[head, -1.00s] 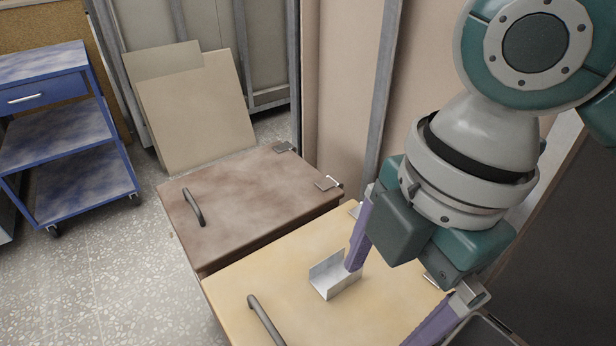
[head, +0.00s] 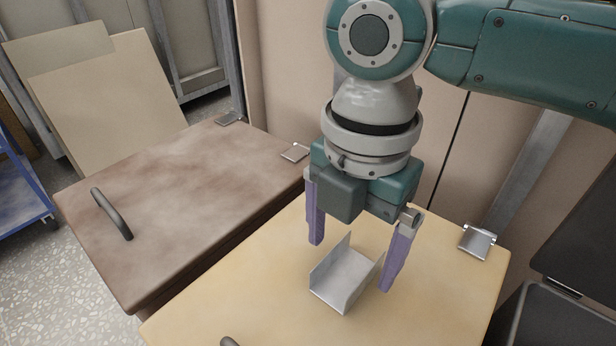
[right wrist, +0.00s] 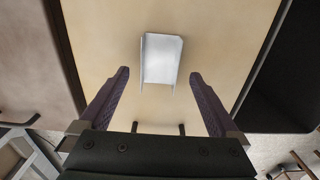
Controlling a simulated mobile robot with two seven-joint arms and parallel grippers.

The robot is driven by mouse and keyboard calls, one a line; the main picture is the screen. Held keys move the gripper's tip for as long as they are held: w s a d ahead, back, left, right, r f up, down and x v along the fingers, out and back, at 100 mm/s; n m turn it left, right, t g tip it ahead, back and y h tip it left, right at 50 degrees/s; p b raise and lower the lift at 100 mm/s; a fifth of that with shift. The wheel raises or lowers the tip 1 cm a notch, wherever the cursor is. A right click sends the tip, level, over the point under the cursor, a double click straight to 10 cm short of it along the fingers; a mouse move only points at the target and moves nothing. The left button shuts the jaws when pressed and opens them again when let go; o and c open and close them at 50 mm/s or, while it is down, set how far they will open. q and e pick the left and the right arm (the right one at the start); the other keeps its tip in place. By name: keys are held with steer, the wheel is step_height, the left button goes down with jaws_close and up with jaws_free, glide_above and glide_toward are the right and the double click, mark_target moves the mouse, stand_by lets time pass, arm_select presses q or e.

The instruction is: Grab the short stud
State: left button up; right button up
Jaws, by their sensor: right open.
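The short stud (head: 340,279) is a small silvery U-shaped metal channel lying on the light wooden lid, its open side up. It also shows in the right wrist view (right wrist: 161,58), just beyond the fingertips and between their lines. My right gripper (head: 352,266) is open and empty, with purple fingers spread wide. In the head view one finger is behind and left of the stud and the other is at its right side. In the right wrist view the fingers (right wrist: 160,74) are apart from the stud. My left gripper is not in view.
The light wooden lid (head: 440,262) has a metal hinge (head: 477,240) at its back right. A brown lid (head: 190,200) with a dark handle (head: 112,214) is to the left. A wall stands close behind my arm. Flat boards (head: 105,110) lean at the back left. A dark bin (head: 550,315) is at right.

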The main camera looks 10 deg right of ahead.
mark_target(344, 281)
step_height(344, 281, down, 4)
steer(key=shift+a+r+b, duration=0.1)
steer(key=shift+r+b, duration=0.1)
steer(key=shift+b, duration=0.35)
steer(key=shift+r, duration=0.1)
steer(key=c, duration=1.5)
